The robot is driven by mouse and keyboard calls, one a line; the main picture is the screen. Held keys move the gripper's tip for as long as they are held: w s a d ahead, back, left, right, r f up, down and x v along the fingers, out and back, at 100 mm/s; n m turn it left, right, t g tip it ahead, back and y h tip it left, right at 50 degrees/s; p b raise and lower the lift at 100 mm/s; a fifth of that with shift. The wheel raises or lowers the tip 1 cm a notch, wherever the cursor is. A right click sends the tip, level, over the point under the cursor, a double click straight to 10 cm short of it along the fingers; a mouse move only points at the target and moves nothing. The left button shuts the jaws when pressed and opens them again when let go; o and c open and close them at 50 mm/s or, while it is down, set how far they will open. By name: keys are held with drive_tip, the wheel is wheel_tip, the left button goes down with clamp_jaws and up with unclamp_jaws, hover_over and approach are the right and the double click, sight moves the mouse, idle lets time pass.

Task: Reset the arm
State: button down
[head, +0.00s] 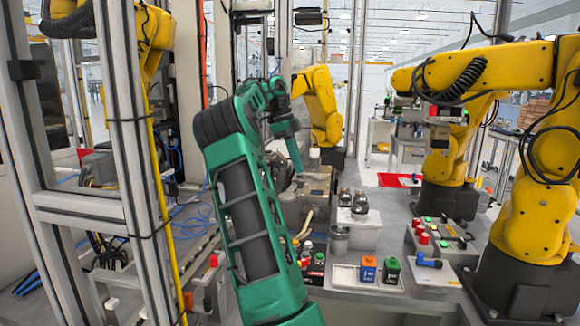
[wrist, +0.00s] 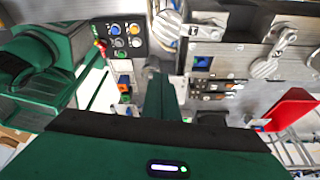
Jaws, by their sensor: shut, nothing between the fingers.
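My arm (head: 245,190) is green with dark panels and rises through the middle of the head view. It bends at the top, and its end hangs down to my gripper (head: 298,167), which points downward over the grey work area. In the wrist view my gripper (wrist: 160,82) shows as a narrow green shape with no gap visible and nothing held. The fingertips appear clear of the surfaces below, though the exact height is hard to tell.
Yellow robot arms stand behind (head: 322,105) and at the right (head: 535,205). A metal frame post (head: 125,130) is close on the left. A button panel (wrist: 122,38) shows in the wrist view.

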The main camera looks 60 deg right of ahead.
idle(0.3)
drive_tip(key=s+a+f+n+t, duration=0.1)
drive_tip(key=s+a+f+n, duration=0.4)
drive_tip(key=a+n, duration=0.4)
drive_tip(key=s+a+f+n+t, duration=0.1)
drive_tip(key=s+a+f+n, duration=0.5)
drive_tip(key=a, duration=1.1)
drive_tip(key=s+a+f+n+t+y, duration=0.1)
drive_tip(key=s+a+f+n, duration=0.5)
drive_tip(key=a+n, duration=0.6)
drive_tip(key=shift+s+a+f+t, duration=0.25)
drive_tip(key=shift+a+t, duration=0.15)
drive_tip(key=shift+a, duration=0.1)
